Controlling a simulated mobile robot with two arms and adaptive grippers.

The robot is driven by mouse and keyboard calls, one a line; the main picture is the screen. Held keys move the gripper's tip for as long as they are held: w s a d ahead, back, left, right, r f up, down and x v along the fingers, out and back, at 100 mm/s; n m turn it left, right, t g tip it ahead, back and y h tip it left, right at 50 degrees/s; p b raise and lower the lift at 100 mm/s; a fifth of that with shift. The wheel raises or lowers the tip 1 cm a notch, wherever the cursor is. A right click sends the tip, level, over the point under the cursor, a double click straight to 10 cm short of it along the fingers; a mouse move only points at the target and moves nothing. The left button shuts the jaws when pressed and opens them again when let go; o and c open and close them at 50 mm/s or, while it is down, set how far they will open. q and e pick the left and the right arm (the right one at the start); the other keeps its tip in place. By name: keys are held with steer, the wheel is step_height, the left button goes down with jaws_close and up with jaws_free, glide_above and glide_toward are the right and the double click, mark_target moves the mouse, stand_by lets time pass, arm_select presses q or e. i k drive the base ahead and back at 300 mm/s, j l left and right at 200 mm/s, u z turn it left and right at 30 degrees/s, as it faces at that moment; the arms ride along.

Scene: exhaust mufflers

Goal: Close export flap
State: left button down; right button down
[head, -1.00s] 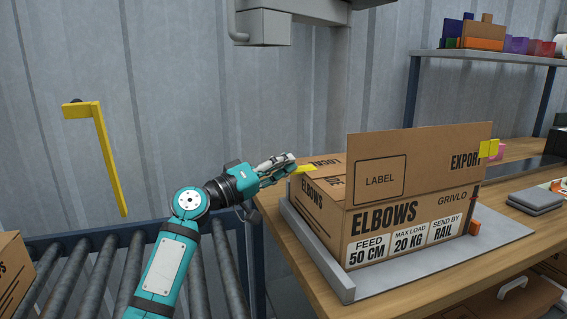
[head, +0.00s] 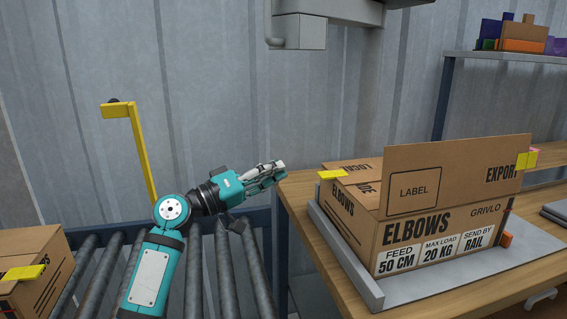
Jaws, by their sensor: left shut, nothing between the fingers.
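A cardboard box (head: 430,236) marked ELBOWS sits on a grey tray (head: 346,262) on the wooden table. Its front flap, the export flap (head: 450,178), stands upright along the front edge, with a LABEL frame and the word EXPOR. A yellow tab (head: 526,160) is at the flap's right end. Other top flaps (head: 352,176) lie folded down behind it, with a yellow tab (head: 332,175) at the left corner. My left gripper (head: 281,172) is shut and empty, left of the box and apart from it. My right gripper is not in view.
A roller conveyor (head: 205,275) runs at the lower left, with another cardboard box (head: 38,275) on it. A yellow bracket (head: 136,140) stands by the wall. A grey overhead fixture (head: 308,28) hangs above. A shelf (head: 500,56) with coloured items is at the upper right.

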mark_target(420, 177)
steer(key=k, duration=1)
